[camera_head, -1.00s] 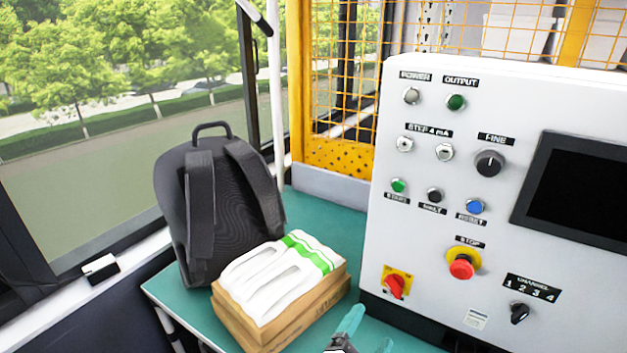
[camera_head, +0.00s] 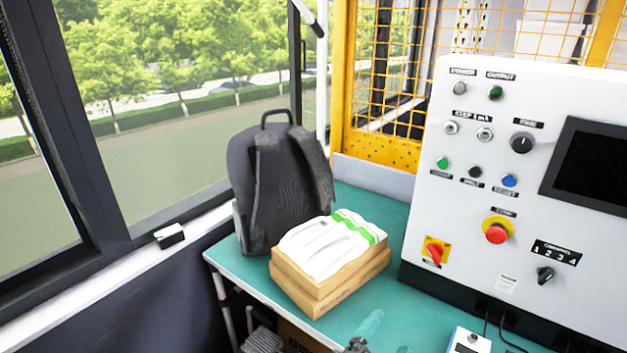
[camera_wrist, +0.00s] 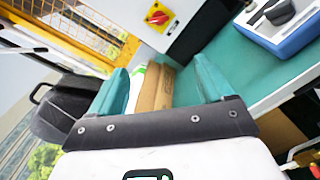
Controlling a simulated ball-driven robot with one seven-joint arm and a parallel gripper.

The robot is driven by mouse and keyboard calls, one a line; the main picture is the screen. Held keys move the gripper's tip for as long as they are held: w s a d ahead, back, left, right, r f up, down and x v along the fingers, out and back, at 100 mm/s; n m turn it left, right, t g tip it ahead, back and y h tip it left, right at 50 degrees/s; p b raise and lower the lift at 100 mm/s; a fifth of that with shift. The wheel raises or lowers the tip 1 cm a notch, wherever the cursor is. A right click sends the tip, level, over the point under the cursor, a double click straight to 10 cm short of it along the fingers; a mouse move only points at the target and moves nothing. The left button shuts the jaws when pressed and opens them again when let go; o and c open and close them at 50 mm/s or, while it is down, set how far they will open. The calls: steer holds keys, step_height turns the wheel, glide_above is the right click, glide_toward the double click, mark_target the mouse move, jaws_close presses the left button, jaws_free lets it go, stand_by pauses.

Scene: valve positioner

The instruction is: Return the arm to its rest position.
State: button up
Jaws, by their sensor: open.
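My gripper (camera_wrist: 158,90) shows in the wrist view with its two teal fingers spread wide apart and nothing between them. In the head view only the tip of my gripper (camera_head: 378,335) shows at the bottom edge, in front of the green table (camera_head: 240,268). The white control panel (camera_head: 455,130) stands on the table at the right, with knobs, buttons, a red stop button (camera_head: 496,233) and a dark screen. Its red rotary switch on a yellow plate (camera_head: 435,251) also shows in the wrist view (camera_wrist: 158,17). My gripper is apart from the panel.
A dark backpack (camera_head: 268,190) stands on the table beside stacked cardboard boxes (camera_head: 335,287) topped with a white, green-striped bag (camera_head: 325,245). A blue and white device (camera_head: 467,342) sits at the table's front right. A yellow mesh fence (camera_head: 385,148) and windows stand behind.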

steer(key=s+d+f+m+g+y, duration=0.1)
steer(key=s+d+f+m+g, duration=0.2)
steer(key=s+d+m, duration=0.1)
steer(key=s+d+f+m+g+y, duration=0.1)
steer(key=s+d+f+m+g, duration=0.2)
steer(key=s+d, duration=0.3)
steer(key=s+d+f+m+g, duration=0.3)
steer(key=s+d+f+m, duration=0.2)
steer(key=d, duration=0.1)
steer(key=shift+f+m+g+y, duration=0.2)
steer(key=shift+m+g+y, duration=0.2)
steer(key=s+a+f+m+g+y, duration=0.1)
steer(key=s+m+g+y, duration=0.1)
steer(key=s, duration=0.5)
steer(key=s+a+f+m+g+y, duration=0.1)
steer(key=s+f+m+y, duration=0.1)
steer(key=s+m+y, duration=0.3)
steer(key=s, duration=0.3)
steer(key=shift+s+m+g+y, duration=0.25)
steer(key=shift+m+g+y, duration=0.05)
steer(key=shift+g, duration=0.1)
